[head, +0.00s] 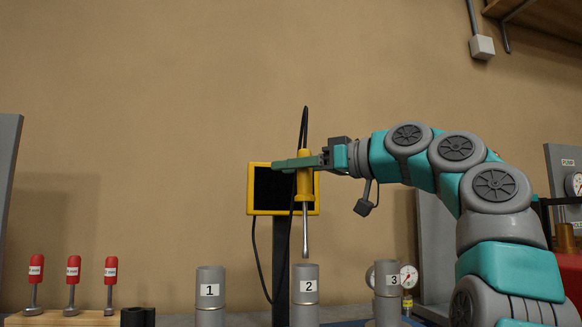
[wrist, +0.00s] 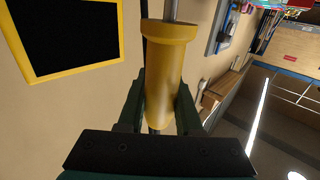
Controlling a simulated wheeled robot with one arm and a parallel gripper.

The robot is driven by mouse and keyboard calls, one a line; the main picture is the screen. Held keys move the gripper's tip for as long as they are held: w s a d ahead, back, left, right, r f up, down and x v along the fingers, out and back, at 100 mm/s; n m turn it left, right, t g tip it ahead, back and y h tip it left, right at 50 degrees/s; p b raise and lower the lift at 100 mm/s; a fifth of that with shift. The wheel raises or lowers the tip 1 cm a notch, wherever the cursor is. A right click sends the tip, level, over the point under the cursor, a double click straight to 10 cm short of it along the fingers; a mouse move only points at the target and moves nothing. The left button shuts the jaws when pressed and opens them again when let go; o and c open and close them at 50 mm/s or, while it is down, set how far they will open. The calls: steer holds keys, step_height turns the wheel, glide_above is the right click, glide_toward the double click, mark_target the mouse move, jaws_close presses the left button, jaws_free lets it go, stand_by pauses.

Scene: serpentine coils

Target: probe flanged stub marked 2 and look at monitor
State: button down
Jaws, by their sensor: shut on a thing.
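My gripper (head: 303,163) is shut on the yellow handle of a probe (head: 305,181). The probe hangs upright, its metal tip just above the stub marked 2 (head: 306,284), with a small gap seeming to show. The yellow handle (wrist: 167,75) also fills the middle of the wrist view between the fingers. A black cable rises from the probe's top. The monitor (head: 262,190), yellow-framed with a dark blank screen, stands behind the probe and is partly hidden by it. It also shows in the wrist view (wrist: 70,35).
The stub marked 1 (head: 210,290) stands left and the stub marked 3 (head: 387,279) right, near a gauge (head: 408,276). A wooden block (head: 65,320) with several red-handled pieces (head: 73,270) is at far left. Above the stubs, the left side is clear.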

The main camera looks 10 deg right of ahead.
mark_target(298, 191)
steer(key=shift+f, duration=0.1)
steer(key=shift+f+b, duration=1.75)
steer(key=shift+b, duration=0.05)
steer(key=shift+f+b, duration=1.1)
stand_by(0.9)
